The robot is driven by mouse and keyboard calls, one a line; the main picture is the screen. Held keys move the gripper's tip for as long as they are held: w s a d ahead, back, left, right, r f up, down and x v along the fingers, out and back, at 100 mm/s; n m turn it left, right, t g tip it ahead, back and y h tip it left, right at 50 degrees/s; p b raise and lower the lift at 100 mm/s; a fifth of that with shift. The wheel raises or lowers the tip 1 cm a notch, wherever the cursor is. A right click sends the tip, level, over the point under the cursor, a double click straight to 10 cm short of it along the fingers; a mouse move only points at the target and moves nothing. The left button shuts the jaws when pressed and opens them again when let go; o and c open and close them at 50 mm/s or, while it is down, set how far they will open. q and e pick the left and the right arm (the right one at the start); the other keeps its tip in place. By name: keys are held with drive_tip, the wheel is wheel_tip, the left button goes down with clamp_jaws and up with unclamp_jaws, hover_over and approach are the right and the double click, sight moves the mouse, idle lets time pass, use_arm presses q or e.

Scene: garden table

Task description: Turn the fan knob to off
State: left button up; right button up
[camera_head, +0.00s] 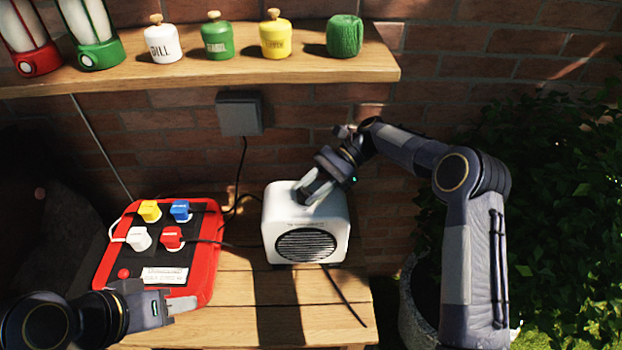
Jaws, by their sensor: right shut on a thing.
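A white fan (307,245) with a round dark grille in front stands upright on the wooden table. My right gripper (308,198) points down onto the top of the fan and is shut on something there. The fan knob is hidden behind the fingers, so its setting cannot be seen. My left gripper (182,306) is low at the left, over the table's front part beside the red board's lower edge. Its fingers point right, and whether they are apart is too small to tell.
A red power board (212,280) with several coloured plugs lies left of the fan. A grey wall box (239,114) has a dark cable running down. A wooden shelf (300,72) with jars and lanterns hangs above. A plant pot (418,305) stands right of the table.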

drive_tip(key=shift+w+a+n+g+h+p, duration=0.1)
drive_tip(key=shift+n+g+h+p, duration=0.5)
drive_tip(key=shift+n+g+h, duration=0.4)
drive_tip(key=shift+f, duration=0.1)
drive_tip(key=o, duration=1)
